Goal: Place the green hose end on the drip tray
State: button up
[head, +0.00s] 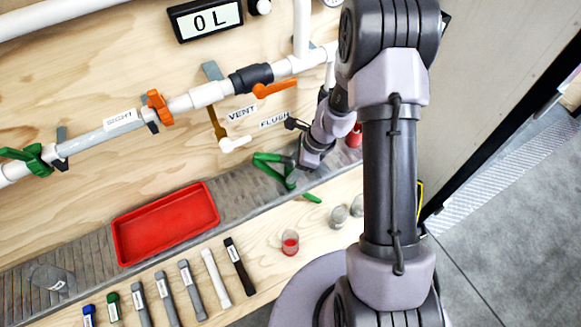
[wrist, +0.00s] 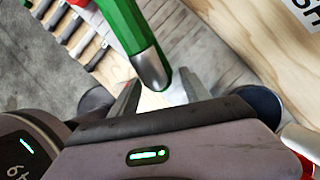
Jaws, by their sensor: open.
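The green hose (head: 268,172) is a bent green loop on the grey slatted strip, beside my gripper (head: 302,172) in the head view. In the wrist view, the green hose end (wrist: 128,24) comes in from the top and ends in a grey rounded tip. That tip lies between or just above the fingers of my gripper (wrist: 160,82), which are spread apart; whether they touch it I cannot tell. The red drip tray (head: 123,244) lies to the left on the strip in the head view and looks empty.
Several capped tubes (head: 190,286) lie in a row on the bench front. A cup with red contents (head: 290,243) and a small green piece (head: 312,198) lie right of them. Above run white pipes with an orange handle (head: 275,89). The strip between hose and tray looks clear.

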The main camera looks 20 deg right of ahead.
jog(key=s+d+p, duration=0.2)
jog(key=s+d, duration=0.2)
jog(key=d, duration=0.7)
jog(key=s+a+r+n+t+h, duration=0.1)
jog(key=a+r+n, duration=0.4)
jog(key=r, duration=0.7)
jog(key=s+a+r+n, duration=0.1)
jog(key=a+r+n, duration=0.4)
jog(key=r, duration=0.8)
jog(key=s+a+r+n+t, duration=0.1)
jog(key=s+a+r+n, duration=0.2)
jog(key=s, duration=0.4)
jog(key=s+a+r+n+t+h, duration=0.1)
jog(key=s+a+r+n+t, duration=0.1)
jog(key=s+a+r+n, duration=0.2)
jog(key=s+r+n, duration=0.1)
jog(key=s+r, duration=0.2)
jog(key=shift+s+r, duration=0.2)
jog(key=shift+s, duration=0.15)
